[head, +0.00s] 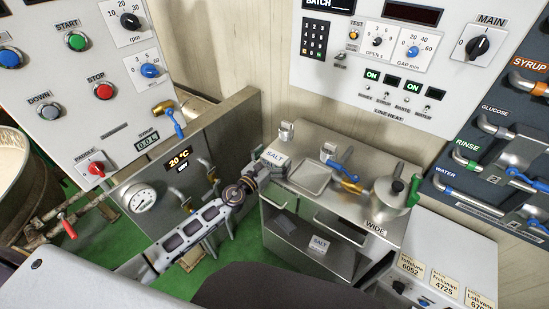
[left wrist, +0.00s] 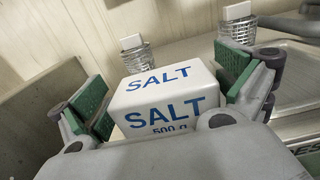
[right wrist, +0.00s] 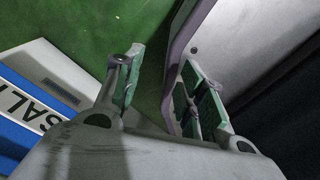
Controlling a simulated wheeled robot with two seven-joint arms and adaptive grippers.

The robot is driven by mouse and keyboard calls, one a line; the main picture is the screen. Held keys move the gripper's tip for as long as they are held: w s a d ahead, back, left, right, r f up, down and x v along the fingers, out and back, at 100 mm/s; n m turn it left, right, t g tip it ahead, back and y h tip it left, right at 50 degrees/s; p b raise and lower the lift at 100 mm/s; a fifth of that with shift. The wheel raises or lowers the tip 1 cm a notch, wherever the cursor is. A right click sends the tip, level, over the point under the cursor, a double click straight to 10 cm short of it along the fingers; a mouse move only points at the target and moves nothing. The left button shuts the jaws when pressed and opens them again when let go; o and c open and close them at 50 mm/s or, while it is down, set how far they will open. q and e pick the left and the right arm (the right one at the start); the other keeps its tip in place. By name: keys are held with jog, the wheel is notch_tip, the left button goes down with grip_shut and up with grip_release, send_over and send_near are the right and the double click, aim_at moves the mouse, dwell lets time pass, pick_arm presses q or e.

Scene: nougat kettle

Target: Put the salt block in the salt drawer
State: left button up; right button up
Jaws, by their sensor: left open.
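The salt block (head: 274,156), a white block marked SALT in blue, sits at the left end of the steel counter. In the left wrist view the salt block (left wrist: 165,95) lies between the spread green pads of my left gripper (left wrist: 165,82), which also shows in the head view (head: 258,173). A SALT label (head: 319,243) marks the lower part of the steel cabinet below the counter; I cannot tell whether it is on the salt drawer or how far that drawer is open. My right gripper (right wrist: 163,72) is open and empty in the right wrist view.
A shallow tray (head: 310,176), a blue-handled tap (head: 345,167) and a steel jug (head: 390,194) are on the counter. Two wire cups with white tops (left wrist: 133,55) stand behind the block.

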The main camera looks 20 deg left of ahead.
aim_at(270, 162)
pick_arm(q)
jog(key=shift+r, duration=0.15)
jog(key=shift+s+a, duration=0.2)
jog(key=shift+s, duration=0.25)
jog(key=shift+v, duration=1.1)
jog(key=shift+b+v, duration=0.45)
jog(key=shift+v, duration=0.55)
jog(key=shift+b+v, duration=0.5)
jog(key=shift+v, duration=1.15)
jog(key=b+v, duration=0.1)
jog(key=v, duration=0.2)
jog(key=shift+s, duration=0.25)
pick_arm(e)
jog(key=w+d+f, duration=0.2)
jog(key=w+d, duration=0.1)
jog(key=shift+d+f, duration=0.1)
jog(key=shift+f, duration=0.3)
jog(key=shift+s+d+h, duration=0.1)
jog(key=shift+s+h, duration=0.2)
jog(key=shift+s, duration=0.05)
